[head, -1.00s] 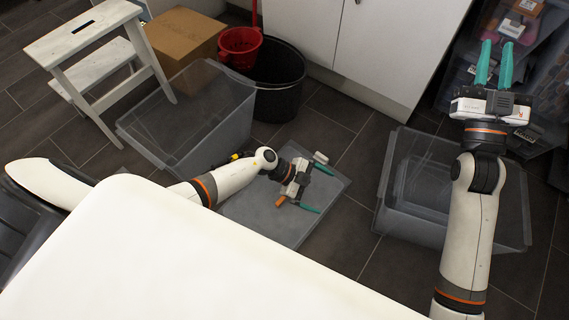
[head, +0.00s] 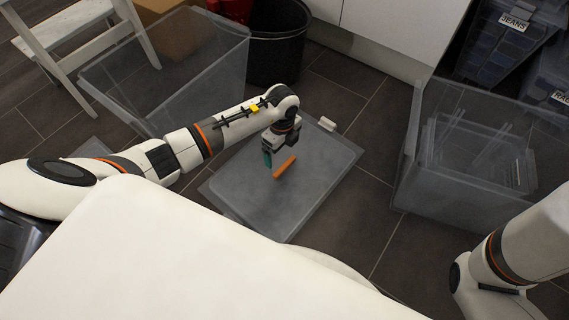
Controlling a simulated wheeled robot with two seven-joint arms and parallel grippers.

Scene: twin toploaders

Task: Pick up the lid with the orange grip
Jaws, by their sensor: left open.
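The lid (head: 312,183) is a grey translucent rectangle lying flat on the dark tiled floor, in the middle of the head view. Its orange grip (head: 285,167) is a short bar near the lid's middle. Whether a finger touches the grip I cannot tell. My right arm shows at the lower right, but its gripper is out of view.
A clear tub (head: 188,60) stands behind the lid at the left, and another clear tub (head: 425,165) stands at the right. A black bucket (head: 277,45) and a white step stool (head: 62,40) are at the back. Labelled crates (head: 497,52) stand at the back right.

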